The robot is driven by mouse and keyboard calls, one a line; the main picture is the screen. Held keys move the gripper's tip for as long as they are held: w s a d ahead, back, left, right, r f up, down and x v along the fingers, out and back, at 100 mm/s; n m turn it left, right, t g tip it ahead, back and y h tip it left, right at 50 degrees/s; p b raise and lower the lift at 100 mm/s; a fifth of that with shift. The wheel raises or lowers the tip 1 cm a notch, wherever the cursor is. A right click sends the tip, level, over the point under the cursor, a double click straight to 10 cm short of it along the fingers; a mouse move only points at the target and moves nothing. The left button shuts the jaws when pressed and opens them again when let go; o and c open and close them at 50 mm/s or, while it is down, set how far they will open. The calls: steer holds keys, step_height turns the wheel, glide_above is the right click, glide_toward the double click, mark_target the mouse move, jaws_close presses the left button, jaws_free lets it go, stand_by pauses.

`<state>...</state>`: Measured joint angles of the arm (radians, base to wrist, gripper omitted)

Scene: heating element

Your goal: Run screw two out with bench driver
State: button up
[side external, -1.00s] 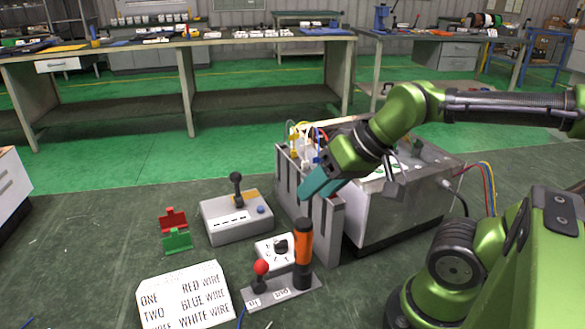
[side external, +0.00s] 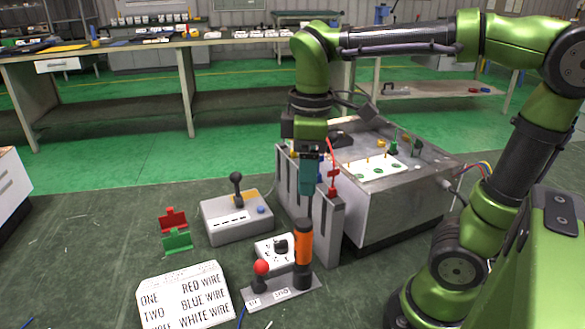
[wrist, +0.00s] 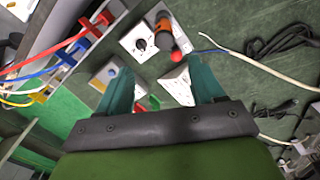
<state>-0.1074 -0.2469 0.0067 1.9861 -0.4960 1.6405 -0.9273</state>
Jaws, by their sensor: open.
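An upright tool with an orange handle (side external: 303,243) and black lower part, likely the bench driver, stands on a grey plate (side external: 283,297) beside a red-knobbed lever (side external: 261,268). In the wrist view, the orange handle (wrist: 164,24) and red knob (wrist: 176,56) lie beyond my fingers. My gripper (side external: 307,190) points down above and behind the driver, close to the grey slotted rack. Its teal fingers (wrist: 158,64) are spread with nothing between them. A white panel (side external: 368,172) with yellow and green parts lies on the metal housing; I cannot tell which part is screw two.
The slotted rack (side external: 329,230) holds red, blue and yellow wire connectors. A grey joystick box (side external: 236,217), a white dial box (side external: 265,250), red and green stands (side external: 176,232) and a wire-colour sign (side external: 184,296) lie left. Loose cables (wrist: 285,38) cross the floor.

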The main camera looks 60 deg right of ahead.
mark_target(309, 221)
steer(key=shift+n, duration=0.6)
steer(key=f, duration=1.1)
steer(key=shift+s, duration=0.35)
steer(key=shift+w+a+f, duration=0.15)
steer(key=shift+f, duration=1.3)
steer(key=shift+w+a+f, duration=0.1)
steer(key=shift+w+f, duration=0.05)
steer(key=shift+f, duration=1.25)
steer(key=shift+r, duration=0.1)
jaws_close()
